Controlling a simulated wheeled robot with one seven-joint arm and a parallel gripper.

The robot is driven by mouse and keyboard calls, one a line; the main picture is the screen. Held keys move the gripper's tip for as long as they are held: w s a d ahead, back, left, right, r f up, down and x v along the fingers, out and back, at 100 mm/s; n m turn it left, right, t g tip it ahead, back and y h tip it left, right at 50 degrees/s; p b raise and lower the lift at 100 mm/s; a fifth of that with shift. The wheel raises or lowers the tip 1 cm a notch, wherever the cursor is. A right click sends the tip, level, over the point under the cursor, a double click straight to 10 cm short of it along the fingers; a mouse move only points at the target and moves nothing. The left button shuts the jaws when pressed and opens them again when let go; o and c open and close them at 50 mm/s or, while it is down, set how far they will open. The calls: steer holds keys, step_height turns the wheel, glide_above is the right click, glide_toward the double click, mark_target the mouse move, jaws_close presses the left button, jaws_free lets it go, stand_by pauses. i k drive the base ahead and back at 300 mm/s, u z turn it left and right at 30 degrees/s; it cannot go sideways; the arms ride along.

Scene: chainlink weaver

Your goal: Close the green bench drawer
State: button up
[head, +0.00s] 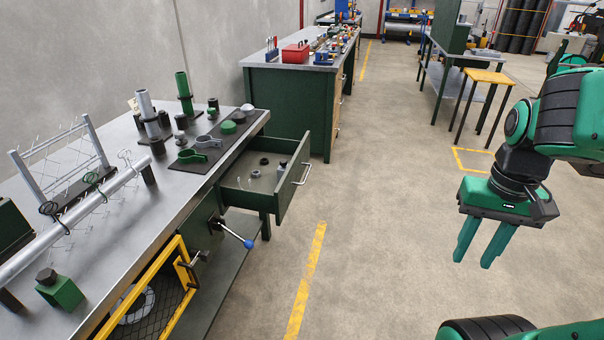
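The green bench drawer (285,202) is pulled out from the right side of the metal-topped bench, under its far end. It has a silver bar handle (302,174) on its front, and a few small dark and grey parts lie inside. My gripper (475,262) hangs in the air at the right, fingers pointing down, well to the right of the drawer and touching nothing. Its two green fingers are apart with an empty gap between them.
The bench top (95,272) carries pipes, clamps and a wire rack. A yellow-framed mesh door (158,290) and a blue-knobbed lever (235,234) stick out nearer. A second green bench (285,105) stands beyond. A yellow-topped stool (488,76) is at back right. Floor between drawer and gripper is clear.

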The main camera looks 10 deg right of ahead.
mark_target(266, 195)
steer(key=u, duration=0.05)
steer(key=i, duration=0.85)
steer(key=z, duration=0.9)
steer(key=k, duration=1.05)
steer(key=u, duration=0.55)
steer(key=i, duration=1)
